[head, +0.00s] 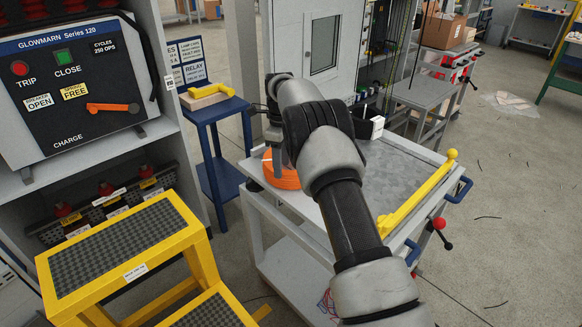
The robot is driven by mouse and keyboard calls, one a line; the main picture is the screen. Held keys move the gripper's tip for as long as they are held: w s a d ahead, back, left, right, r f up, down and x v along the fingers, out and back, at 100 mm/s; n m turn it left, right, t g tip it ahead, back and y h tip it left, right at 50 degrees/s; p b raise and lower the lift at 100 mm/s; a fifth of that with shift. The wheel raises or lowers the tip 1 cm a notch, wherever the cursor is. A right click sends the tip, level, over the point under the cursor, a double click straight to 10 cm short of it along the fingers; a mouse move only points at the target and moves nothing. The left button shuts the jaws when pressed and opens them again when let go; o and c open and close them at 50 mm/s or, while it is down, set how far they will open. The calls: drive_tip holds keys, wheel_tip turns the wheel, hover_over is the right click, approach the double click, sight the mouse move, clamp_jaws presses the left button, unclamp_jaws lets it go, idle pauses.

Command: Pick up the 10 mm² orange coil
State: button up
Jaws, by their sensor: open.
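An orange coil (283,178) lies on the left end of the grey cart top (312,212). My arm hides part of it, and no size marking is readable on it. My gripper (277,165) points down at the coil, with a finger in front of its orange side. The gripper is open. I cannot tell whether the fingers touch the coil or stand around it.
A yellow handle bar (418,196) lies along the cart's right edge. A black and white box (369,124) stands at its back. Yellow steps (122,258) stand at front left, beside a breaker panel (75,85). A blue stand (217,145) is behind. The right floor is mostly clear.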

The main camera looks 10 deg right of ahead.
drive_tip(key=f, duration=0.5)
drive_tip(key=shift+w+d+f+b, duration=0.15)
drive_tip(key=shift+d+f+b, duration=0.1)
drive_tip(key=shift+b, duration=0.1)
drive_tip(key=shift+r, duration=0.1)
clamp_jaws()
idle(0.9)
drive_tip(key=shift+w+r, duration=0.15)
drive_tip(key=shift+r, duration=0.05)
